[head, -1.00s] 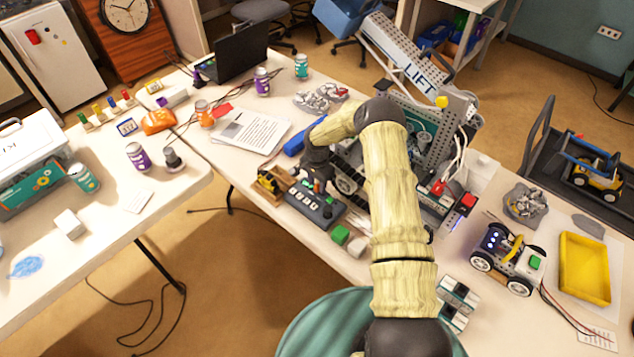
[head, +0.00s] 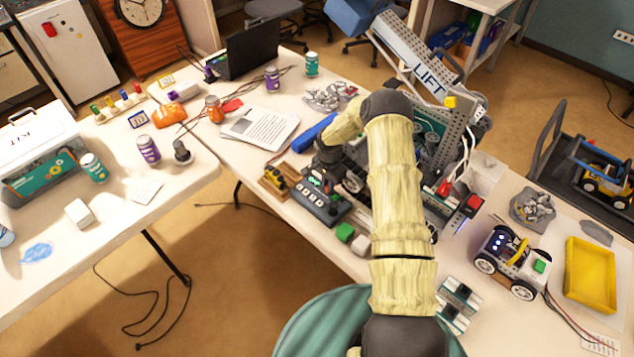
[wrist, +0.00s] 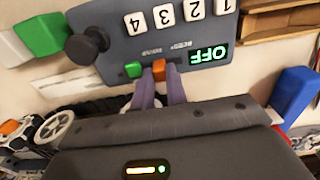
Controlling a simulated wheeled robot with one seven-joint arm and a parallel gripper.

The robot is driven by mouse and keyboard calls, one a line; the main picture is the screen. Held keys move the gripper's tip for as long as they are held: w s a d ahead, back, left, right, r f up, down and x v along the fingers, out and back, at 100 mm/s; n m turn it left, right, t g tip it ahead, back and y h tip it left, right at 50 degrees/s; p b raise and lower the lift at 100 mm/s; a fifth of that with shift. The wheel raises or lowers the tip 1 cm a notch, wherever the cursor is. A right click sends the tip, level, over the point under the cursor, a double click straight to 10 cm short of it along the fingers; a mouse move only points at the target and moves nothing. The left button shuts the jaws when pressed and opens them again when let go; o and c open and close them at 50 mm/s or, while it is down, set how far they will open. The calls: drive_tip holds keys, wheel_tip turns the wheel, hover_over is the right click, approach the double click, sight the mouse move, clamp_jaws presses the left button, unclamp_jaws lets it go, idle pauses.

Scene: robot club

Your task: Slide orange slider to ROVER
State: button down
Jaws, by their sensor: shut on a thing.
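The orange slider (wrist: 159,69) sits on the edge of a dark grey control box (wrist: 112,53) in the wrist view. My gripper (wrist: 160,79) is shut on it, with one purple-grey finger on each side. A green slider or button (wrist: 133,69) is just left of the orange one. Small white labels lie above both, upside down and too blurred to read surely. A green OFF display (wrist: 208,54) is to the right. In the head view the control box (head: 318,203) lies on the table, and my gripper (head: 327,180) is at its far edge; the orange slider is hidden there.
Green and white blocks (head: 345,232) lie near the box's right front corner. A blue object (head: 313,133) and the LIFT structure (head: 435,125) are behind. A wheeled rover (head: 510,262) stands to the right.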

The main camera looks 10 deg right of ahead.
drive_tip(key=shift+s+f, duration=0.1)
drive_tip(key=shift+s, duration=0.2)
drive_tip(key=c, duration=1.4)
unclamp_jaws()
drive_tip(key=shift+s+d, duration=0.1)
drive_tip(key=shift+d, duration=0.05)
drive_tip(key=shift+w, duration=0.2)
drive_tip(key=shift+r, duration=0.65)
wheel_tip(320, 180, up, 16)
drive_tip(key=b, duration=0.3)
drive_tip(key=shift+b, duration=0.4)
drive_tip(key=shift+r, duration=0.1)
